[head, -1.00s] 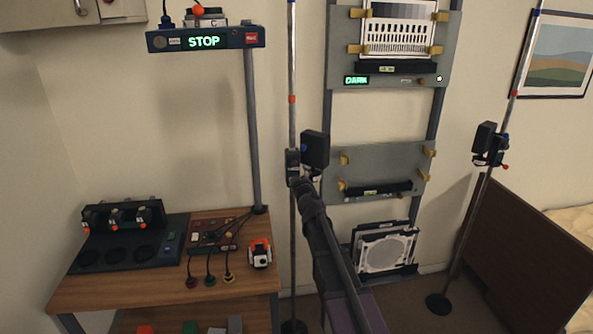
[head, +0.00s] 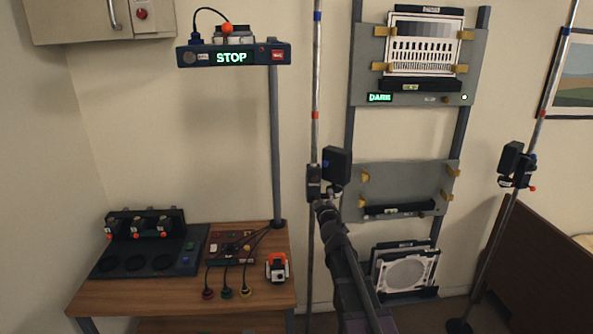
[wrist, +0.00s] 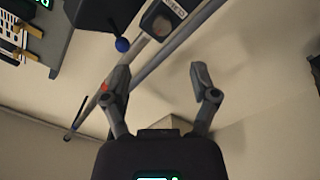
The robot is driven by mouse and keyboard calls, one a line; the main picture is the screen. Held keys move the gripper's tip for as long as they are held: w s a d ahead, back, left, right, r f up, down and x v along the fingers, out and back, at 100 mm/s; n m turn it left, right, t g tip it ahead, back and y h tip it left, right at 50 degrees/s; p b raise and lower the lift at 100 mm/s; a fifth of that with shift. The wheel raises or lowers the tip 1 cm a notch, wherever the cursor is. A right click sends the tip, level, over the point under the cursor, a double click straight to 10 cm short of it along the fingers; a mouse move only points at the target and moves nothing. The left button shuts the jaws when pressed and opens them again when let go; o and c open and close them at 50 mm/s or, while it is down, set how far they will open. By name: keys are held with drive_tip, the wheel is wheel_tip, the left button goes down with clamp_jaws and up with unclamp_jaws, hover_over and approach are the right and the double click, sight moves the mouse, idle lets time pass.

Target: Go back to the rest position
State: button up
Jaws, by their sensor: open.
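My gripper shows in the wrist view (wrist: 160,85) with its two grey fingers spread apart and nothing between them. In the head view my arm reaches up from the lower right to the near pole (head: 316,90), and its end shows around the black clamp box (head: 336,163) on that pole. I cannot make out the fingers there. In the wrist view the dark box (wrist: 95,12) with a blue knob (wrist: 122,44) is close, beyond and left of the fingers. The pole (wrist: 165,62) runs diagonally behind the fingers.
A wooden desk (head: 180,293) at left holds a black station (head: 150,262), a cabled panel and an orange-white device (head: 277,268). A sign (head: 232,57) reads STOP. A wall rack (head: 412,177) holds charts. A second pole (head: 545,110) stands at right by a brown board (head: 525,250).

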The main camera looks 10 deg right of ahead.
drive_tip(key=s+d+f+m+g+h, duration=0.2)
drive_tip(key=s+d+f+m+g, duration=0.1)
drive_tip(key=s+f+m+g, duration=0.25)
drive_tip(key=s+d+f+m+g+h, duration=0.2)
drive_tip(key=s+d+f+m+g, duration=0.15)
drive_tip(key=s+f, duration=0.45)
drive_tip(key=s+a+f+g+y, duration=0.2)
drive_tip(key=s+a+g, duration=0.1)
drive_tip(key=s, duration=0.6)
drive_tip(key=s+a+f+g+y, duration=0.2)
drive_tip(key=s+a+f+g, duration=0.1)
drive_tip(key=s, duration=0.7)
drive_tip(key=a+g, duration=0.1)
drive_tip(key=g, duration=0.1)
drive_tip(key=shift+s+a+n+g, duration=0.2)
drive_tip(key=shift+n+g, duration=0.1)
drive_tip(key=shift+g, duration=0.1)
